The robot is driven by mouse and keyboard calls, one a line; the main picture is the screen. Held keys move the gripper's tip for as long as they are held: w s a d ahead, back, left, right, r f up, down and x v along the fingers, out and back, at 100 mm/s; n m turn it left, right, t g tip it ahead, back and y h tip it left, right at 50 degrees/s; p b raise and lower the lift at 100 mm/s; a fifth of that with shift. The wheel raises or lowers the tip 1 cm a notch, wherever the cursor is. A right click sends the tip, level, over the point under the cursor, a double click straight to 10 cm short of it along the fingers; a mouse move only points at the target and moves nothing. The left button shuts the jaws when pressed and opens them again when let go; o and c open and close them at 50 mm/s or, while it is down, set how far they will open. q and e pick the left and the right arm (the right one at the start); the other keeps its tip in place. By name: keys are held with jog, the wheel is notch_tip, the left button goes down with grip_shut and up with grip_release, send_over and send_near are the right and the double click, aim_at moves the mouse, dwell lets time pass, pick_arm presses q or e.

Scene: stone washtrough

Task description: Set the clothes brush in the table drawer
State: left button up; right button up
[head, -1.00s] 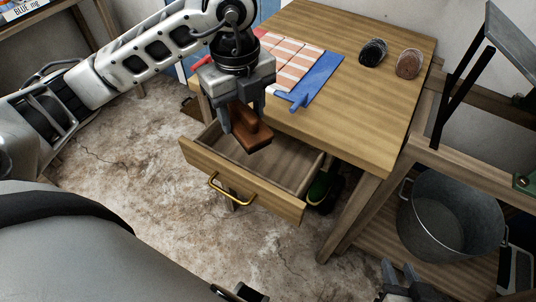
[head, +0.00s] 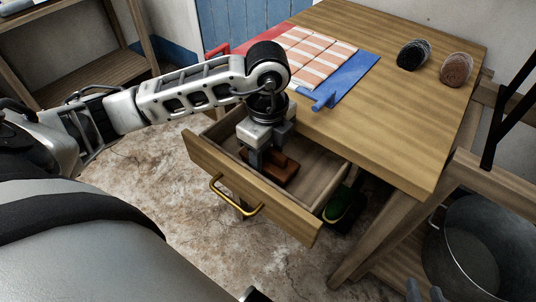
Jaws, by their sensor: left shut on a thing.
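The clothes brush (head: 284,172) is a reddish-brown wooden block, low inside the open table drawer (head: 252,184). I cannot tell whether it touches the drawer floor. My left gripper (head: 266,158) points down into the drawer and is shut on the brush, hiding part of it. The drawer has a wooden front with a brass handle (head: 236,197) and is pulled out from under the wooden table (head: 413,110).
A metal bucket (head: 490,245) is at right. A green item (head: 339,204) sits below the table beside the drawer.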

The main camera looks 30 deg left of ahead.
pick_arm(q)
jog(key=shift+f, duration=0.55)
pick_arm(e)
jog(key=shift+f, duration=0.3)
pick_arm(q)
jog(key=shift+f, duration=0.1)
pick_arm(e)
jog(key=shift+w+a+f, duration=0.1)
pick_arm(q)
jog(key=o, duration=0.6)
pick_arm(e)
jog(key=shift+f, duration=0.1)
